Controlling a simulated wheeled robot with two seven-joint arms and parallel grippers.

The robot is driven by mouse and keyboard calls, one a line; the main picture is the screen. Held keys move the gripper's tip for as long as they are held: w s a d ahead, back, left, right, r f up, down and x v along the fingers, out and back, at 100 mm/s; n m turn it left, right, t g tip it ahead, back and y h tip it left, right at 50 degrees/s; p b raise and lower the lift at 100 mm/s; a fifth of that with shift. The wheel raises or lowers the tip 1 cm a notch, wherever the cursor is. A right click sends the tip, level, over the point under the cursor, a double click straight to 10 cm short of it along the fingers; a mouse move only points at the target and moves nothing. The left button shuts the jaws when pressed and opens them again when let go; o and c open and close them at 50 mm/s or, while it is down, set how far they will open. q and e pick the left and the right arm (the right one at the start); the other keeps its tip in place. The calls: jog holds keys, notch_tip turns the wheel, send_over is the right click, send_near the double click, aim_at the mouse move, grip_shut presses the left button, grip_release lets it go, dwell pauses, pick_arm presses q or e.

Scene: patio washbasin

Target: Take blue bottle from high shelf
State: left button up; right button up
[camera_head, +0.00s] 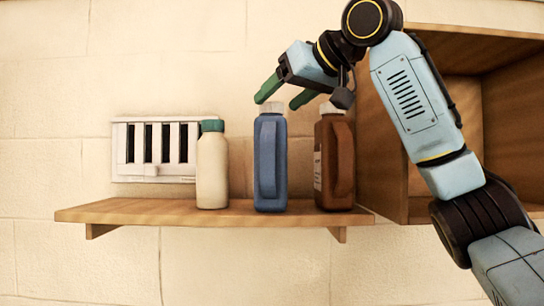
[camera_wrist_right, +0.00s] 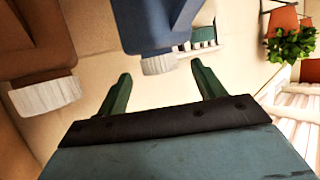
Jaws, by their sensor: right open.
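The blue bottle (camera_head: 270,165) stands upright in the middle of the wooden shelf (camera_head: 140,211), with a pale cap on top. My right gripper (camera_head: 281,100) is open, its green fingers just above and around the height of that cap in the head view. In the right wrist view the blue bottle (camera_wrist_right: 160,28) shows upside down beyond the fingertips, its white cap near them. Nothing is between the open fingers (camera_wrist_right: 160,88); they look apart from the bottle. My left gripper is not in view.
A brown bottle (camera_head: 335,165) stands close to the right of the blue one, and a cream bottle with a green cap (camera_head: 212,170) to its left. A white vent (camera_head: 153,150) is on the wall. A wooden cabinet (camera_head: 393,170) borders the shelf at right.

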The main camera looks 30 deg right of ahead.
aim_at(273, 105)
jog(key=p+x, duration=0.1)
jog(key=x, duration=0.2)
jog(key=shift+w+f, duration=0.1)
jog(key=shift+w, duration=0.3)
jog(key=shift+s, duration=0.1)
jog(key=shift+c, duration=0.2)
jog(key=c, duration=1.4)
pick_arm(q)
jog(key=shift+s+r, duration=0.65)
pick_arm(e)
grip_shut()
